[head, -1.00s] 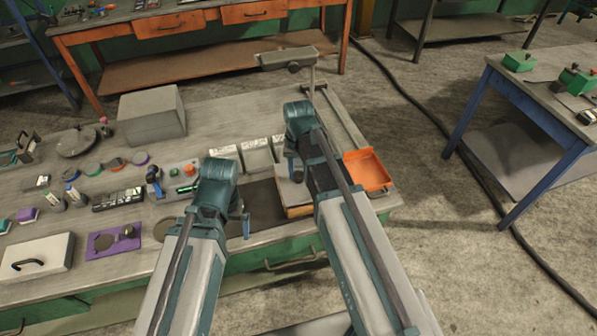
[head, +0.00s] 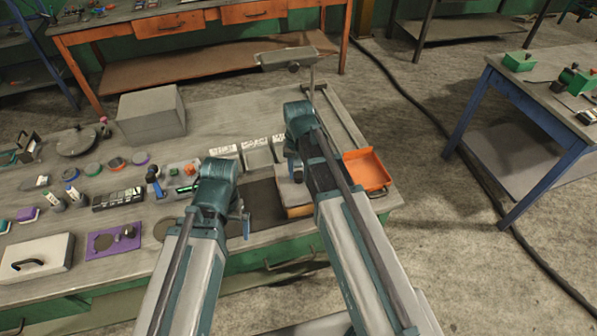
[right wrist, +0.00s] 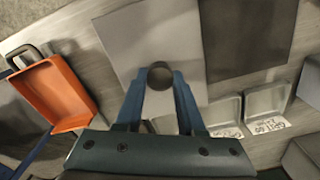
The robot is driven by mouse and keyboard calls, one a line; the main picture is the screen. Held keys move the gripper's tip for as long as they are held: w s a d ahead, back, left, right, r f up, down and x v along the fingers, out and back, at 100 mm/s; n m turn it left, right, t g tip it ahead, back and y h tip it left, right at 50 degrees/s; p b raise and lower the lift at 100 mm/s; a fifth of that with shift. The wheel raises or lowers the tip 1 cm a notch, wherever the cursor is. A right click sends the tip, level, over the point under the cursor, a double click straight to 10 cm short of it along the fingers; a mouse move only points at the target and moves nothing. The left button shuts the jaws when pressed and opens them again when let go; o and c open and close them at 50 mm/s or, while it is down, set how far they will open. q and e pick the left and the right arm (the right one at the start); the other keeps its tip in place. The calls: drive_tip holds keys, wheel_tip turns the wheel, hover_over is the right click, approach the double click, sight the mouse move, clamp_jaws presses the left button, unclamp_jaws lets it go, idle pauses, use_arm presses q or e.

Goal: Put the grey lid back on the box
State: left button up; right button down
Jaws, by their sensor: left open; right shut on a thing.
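The grey lid (right wrist: 125,45) shows as a flat plate in the right wrist view, with a dark round knob (right wrist: 160,76) on it. My right gripper (right wrist: 160,84) is shut on that knob. In the head view the grey lid (head: 291,192) lies over an orange-brown box (head: 299,211), partly hidden behind my right arm. I cannot tell whether the lid rests fully on the box or sits slightly above it. My left gripper (head: 246,222) is open and empty over the front edge of the bench, left of the box.
A dark mat (head: 262,208) lies left of the box. Small grey bins (head: 257,158) stand behind it. An orange tray (head: 367,170) is right of the box, near the bench's right end. A white lid with a black handle (head: 38,258) lies far left. A grey block (head: 150,112) stands at the back.

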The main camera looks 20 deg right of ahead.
drive_tip(key=shift+f+b, duration=0.6)
idle(1.2)
unclamp_jaws()
idle(0.7)
drive_tip(key=shift+r, duration=0.1)
drive_tip(key=shift+r+p, duration=3.5)
drive_tip(key=shift+p, duration=0.1)
